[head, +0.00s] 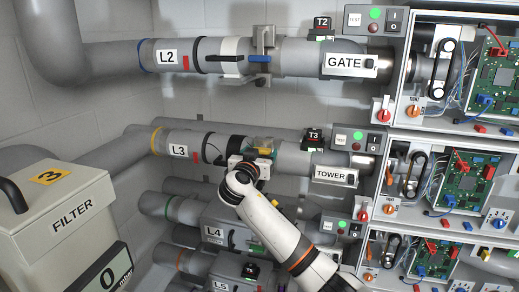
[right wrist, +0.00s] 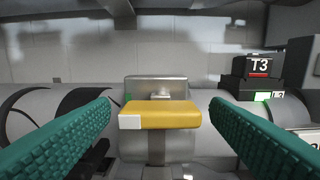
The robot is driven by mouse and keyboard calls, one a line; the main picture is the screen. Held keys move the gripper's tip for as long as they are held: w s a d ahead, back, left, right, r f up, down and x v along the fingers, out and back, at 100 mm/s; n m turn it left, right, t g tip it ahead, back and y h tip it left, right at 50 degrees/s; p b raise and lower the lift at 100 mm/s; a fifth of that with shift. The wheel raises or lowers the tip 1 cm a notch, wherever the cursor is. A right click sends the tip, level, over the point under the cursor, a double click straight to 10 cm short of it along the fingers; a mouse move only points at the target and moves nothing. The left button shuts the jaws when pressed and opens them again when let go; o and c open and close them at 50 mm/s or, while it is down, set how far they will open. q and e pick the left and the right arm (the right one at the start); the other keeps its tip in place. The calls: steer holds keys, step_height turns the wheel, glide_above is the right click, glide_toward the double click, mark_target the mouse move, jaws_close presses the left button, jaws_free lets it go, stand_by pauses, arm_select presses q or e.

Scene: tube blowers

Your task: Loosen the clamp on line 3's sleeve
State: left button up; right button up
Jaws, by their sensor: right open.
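Line 3's pipe, labelled L3 (head: 178,151), runs across the middle of the head view. It has a dark sleeve (head: 238,147) and, to the right of that, a clamp with a yellow handle (head: 264,142), partly hidden by my right gripper. In the right wrist view the yellow handle (right wrist: 165,115) has a white left end and lies crosswise in front of a grey metal clamp body (right wrist: 155,87). My right gripper (head: 245,163) is at the clamp. Its teal fingers are open, one on each side of the handle, apart from it. My left gripper is not in view.
The T3 box (right wrist: 263,68) stands right of the clamp. Line 2's pipe (head: 300,57), with a blue-handled clamp (head: 259,58), runs above; L4 and L5 pipes run below. A FILTER box (head: 65,225) is at left. Open electronics cabinets (head: 435,145) are at right.

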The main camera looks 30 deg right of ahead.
steer(key=shift+w+d, duration=0.1)
steer(key=c, duration=1)
